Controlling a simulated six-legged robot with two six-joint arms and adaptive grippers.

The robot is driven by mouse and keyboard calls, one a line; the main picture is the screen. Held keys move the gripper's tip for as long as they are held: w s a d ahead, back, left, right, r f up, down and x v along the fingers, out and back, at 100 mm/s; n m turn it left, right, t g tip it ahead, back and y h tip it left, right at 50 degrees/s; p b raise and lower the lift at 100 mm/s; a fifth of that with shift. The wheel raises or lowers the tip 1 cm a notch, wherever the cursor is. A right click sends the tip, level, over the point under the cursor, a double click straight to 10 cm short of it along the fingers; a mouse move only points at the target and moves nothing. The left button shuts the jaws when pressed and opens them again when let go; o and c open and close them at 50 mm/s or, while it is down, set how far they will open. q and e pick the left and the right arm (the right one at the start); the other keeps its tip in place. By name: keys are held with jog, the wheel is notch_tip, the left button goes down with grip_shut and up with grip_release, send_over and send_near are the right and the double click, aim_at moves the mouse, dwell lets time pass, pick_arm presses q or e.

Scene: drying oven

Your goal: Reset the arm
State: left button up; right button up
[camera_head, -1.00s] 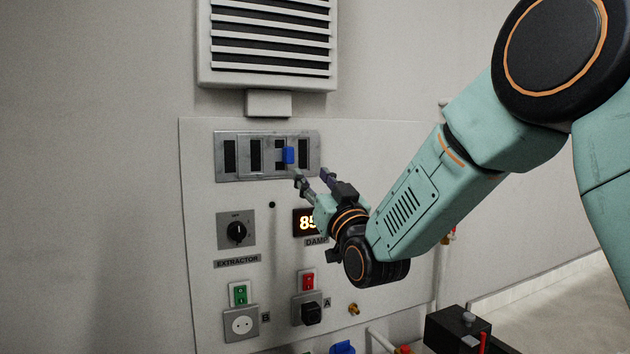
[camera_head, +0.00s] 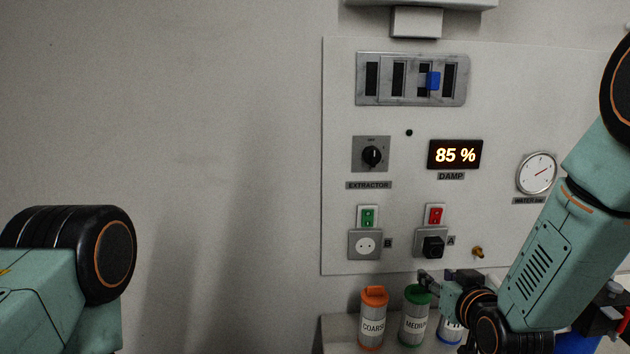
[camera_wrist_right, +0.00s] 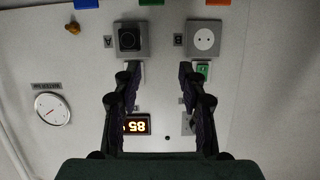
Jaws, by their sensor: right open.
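My right arm comes in from the right in the head view. My right gripper (camera_head: 432,281) is low there, in front of the bottom of the panel, near the green-capped jar marked MEDIUM (camera_head: 415,315). In the right wrist view the right gripper (camera_wrist_right: 158,72) has its two dark fingers apart with nothing between them. Only my left arm's elbow and link show at the lower left of the head view; the left gripper is out of the picture.
The wall panel (camera_head: 345,120) carries a slotted vent with a blue tab (camera_head: 433,81), an extractor knob (camera_head: 372,156), an 85 % display (camera_head: 455,155), sockets and a dial (camera_head: 537,173). An orange-capped jar (camera_head: 373,320) stands below. The left wall area is clear.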

jog(key=s+f+g, duration=0.2)
jog(key=s+f, duration=0.4)
jog(key=s+f+g, duration=0.3)
jog(key=s+f, duration=0.4)
jog(key=s+a+f+g, duration=0.1)
jog(key=s+f+g, duration=0.1)
jog(key=s+f, duration=0.4)
jog(key=shift+s+f+g, duration=0.35)
jog(key=shift+f+g, duration=0.05)
jog(key=shift+f, duration=0.25)
jog(key=s+f+g, duration=0.3)
jog(key=s, duration=0.7)
jog(key=s+f+g, duration=0.3)
jog(key=s, duration=0.8)
pick_arm(q)
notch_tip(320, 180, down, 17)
jog(key=b, duration=1.6)
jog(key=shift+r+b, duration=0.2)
jog(key=shift+b, duration=0.15)
pick_arm(e)
notch_tip(320, 180, down, 17)
jog(key=shift+s, duration=0.15)
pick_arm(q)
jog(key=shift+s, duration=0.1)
pick_arm(e)
jog(key=shift+a, duration=0.1)
